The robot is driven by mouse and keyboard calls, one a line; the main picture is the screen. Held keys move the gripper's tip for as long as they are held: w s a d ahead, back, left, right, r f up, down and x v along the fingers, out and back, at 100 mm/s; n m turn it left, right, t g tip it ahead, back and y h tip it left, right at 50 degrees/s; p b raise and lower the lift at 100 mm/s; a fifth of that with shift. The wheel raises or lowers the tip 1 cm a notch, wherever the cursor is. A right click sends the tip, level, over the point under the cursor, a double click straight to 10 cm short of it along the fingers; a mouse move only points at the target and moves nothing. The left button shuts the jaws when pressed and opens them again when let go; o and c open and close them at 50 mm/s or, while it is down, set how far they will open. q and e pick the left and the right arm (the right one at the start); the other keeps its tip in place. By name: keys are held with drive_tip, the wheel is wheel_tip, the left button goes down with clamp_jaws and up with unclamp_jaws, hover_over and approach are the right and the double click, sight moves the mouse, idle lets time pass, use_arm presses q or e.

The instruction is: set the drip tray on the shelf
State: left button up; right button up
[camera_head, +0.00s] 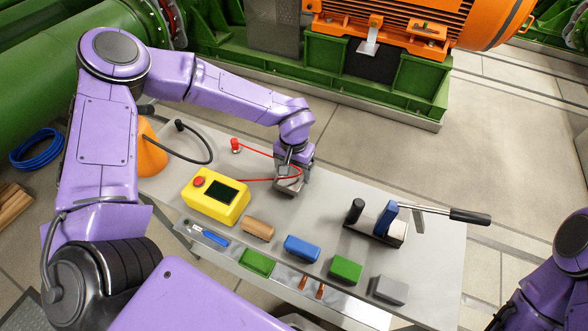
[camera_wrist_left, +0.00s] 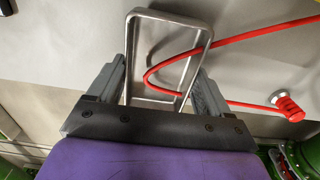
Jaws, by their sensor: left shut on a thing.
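The drip tray looks like a small metallic rectangle with a raised rim. In the head view the drip tray (camera_head: 288,188) is at my left gripper (camera_head: 291,172), over the back middle of the grey table. My left gripper is shut on it. In the left wrist view the tray's rim (camera_wrist_left: 168,14) stands between the two fingers of the left gripper (camera_wrist_left: 163,88). A red cable (camera_wrist_left: 240,37) crosses the tray's outline; I cannot tell if they touch. A ledge below the table's front edge (camera_head: 222,254) may be the shelf. My right gripper is out of view.
A yellow box (camera_head: 216,197) with a red button stands left on the table. Brown (camera_head: 258,228), blue (camera_head: 302,248), green (camera_head: 346,269) and grey (camera_head: 390,290) blocks line the front. A lever clamp (camera_head: 386,222) stands at right. Bare table lies right of the tray.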

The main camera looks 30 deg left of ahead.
sight(294, 176)
use_arm(q)
drive_tip(key=shift+w+f, duration=0.15)
drive_tip(key=shift+w, duration=0.05)
drive_tip(key=shift+f, duration=0.55)
drive_tip(key=o, duration=1.1)
drive_tip(key=shift+s, duration=0.1)
drive_tip(key=shift+o, duration=0.2)
wheel_tip(294, 176, up, 11)
drive_tip(key=b, duration=0.1)
drive_tip(key=shift+f, duration=0.2)
